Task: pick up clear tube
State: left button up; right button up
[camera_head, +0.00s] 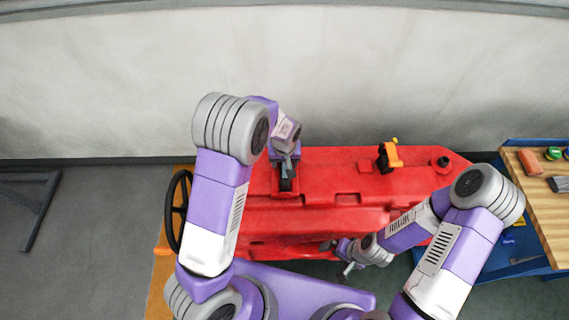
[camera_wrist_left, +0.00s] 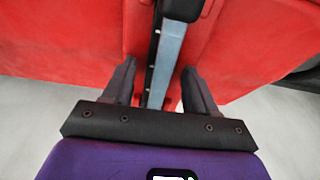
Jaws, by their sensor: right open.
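I cannot make out a clear tube for certain in either view. My left gripper (camera_head: 286,172) is over the top of the red tank (camera_head: 330,212), left of its middle, at a black fitting (camera_head: 286,185). In the left wrist view, its two dark fingers (camera_wrist_left: 160,66) stand apart on either side of a grey-blue strip (camera_wrist_left: 168,55) with a black edge. Gaps show between the fingers and the strip. My right gripper (camera_head: 347,262) is low at the front side of the red tank, open; its fingers are small and partly hidden there.
A wooden workbench (camera_head: 540,205) is at right. A pale wall (camera_head: 380,70) stands behind.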

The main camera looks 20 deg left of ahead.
pick_arm(q)
grip_shut()
